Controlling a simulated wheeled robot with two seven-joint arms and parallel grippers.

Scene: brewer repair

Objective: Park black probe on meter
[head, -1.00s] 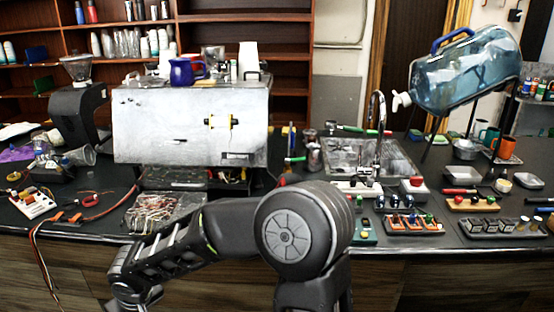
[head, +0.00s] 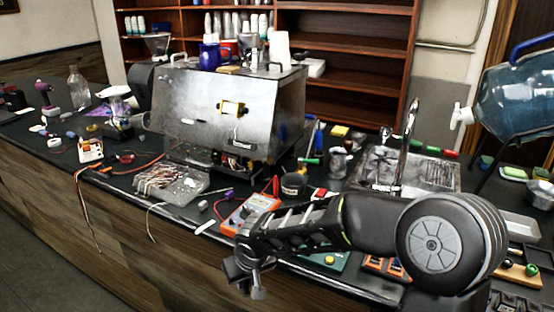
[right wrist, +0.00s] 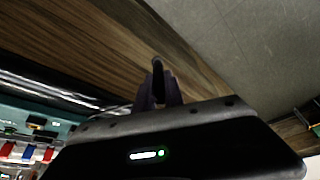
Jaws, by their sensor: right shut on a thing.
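The orange multimeter (head: 247,212) lies on the dark counter near its front edge, just behind my right forearm, which hides part of it. A red probe (head: 276,186) stands up at its far side. My right gripper (head: 252,284) hangs in front of the counter edge, lower than and apart from the meter. In the right wrist view its fingers (right wrist: 158,92) are closed around a slim dark thing, which looks like the black probe (right wrist: 157,68). Its tip points away from the gripper, with the wood counter front and floor beyond. My left gripper is not in view.
The silver brewer (head: 215,105) stands behind the meter with its lower wiring exposed. A clear tray of wires (head: 170,182) lies left of the meter. A dark cup (head: 293,184) is close behind it. A sink (head: 430,168) and a blue water jug (head: 515,95) are at right.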

